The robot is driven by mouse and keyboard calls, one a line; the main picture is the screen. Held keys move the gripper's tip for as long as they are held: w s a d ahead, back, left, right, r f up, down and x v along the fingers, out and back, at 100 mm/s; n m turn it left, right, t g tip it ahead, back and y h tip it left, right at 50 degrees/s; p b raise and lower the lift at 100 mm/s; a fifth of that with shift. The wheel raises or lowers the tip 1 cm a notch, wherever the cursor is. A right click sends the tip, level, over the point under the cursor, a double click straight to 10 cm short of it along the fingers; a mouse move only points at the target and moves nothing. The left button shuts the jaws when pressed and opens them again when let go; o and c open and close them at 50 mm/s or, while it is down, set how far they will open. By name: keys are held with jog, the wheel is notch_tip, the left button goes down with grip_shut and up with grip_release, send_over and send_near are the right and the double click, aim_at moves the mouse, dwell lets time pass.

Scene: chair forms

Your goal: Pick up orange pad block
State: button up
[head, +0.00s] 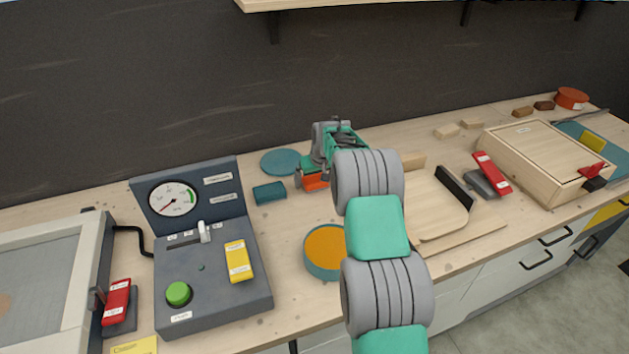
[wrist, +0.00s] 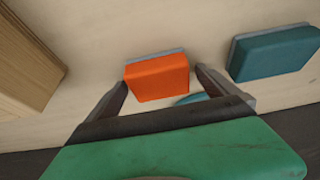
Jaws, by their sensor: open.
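The orange pad block (wrist: 158,78) lies on the wooden worktop with a grey layer along one edge. In the wrist view it sits between the two spread fingers of my gripper (wrist: 162,85), with a small gap to the right finger. The left finger's tip is close to its left side; I cannot tell if they touch. In the head view my gripper (head: 313,178) is low over the worktop, and only a bit of the orange block (head: 316,183) shows beneath it. My gripper is open and holds nothing.
A teal block (wrist: 275,52) lies close beside the orange one; it also shows in the head view (head: 269,193). A teal disc (head: 281,161) lies behind. A round orange-topped tub (head: 326,249), a control box (head: 212,260) and a wooden board (head: 470,238) stand nearby.

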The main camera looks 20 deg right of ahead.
jog(key=shift+r, duration=0.1)
jog(key=shift+c, duration=0.2)
jog(key=c, duration=1.5)
jog(key=shift+r, duration=0.1)
jog(key=shift+r+b, duration=0.35)
jog(key=shift+r, duration=0.25)
jog(key=s+d+r+b, duration=0.1)
jog(key=s+r+b, duration=0.2)
jog(key=s+r, duration=0.8)
jog(key=s, duration=0.3)
jog(key=shift+d+r+b, duration=0.3)
jog(key=shift+d+b, duration=0.05)
jog(key=shift+d, duration=0.05)
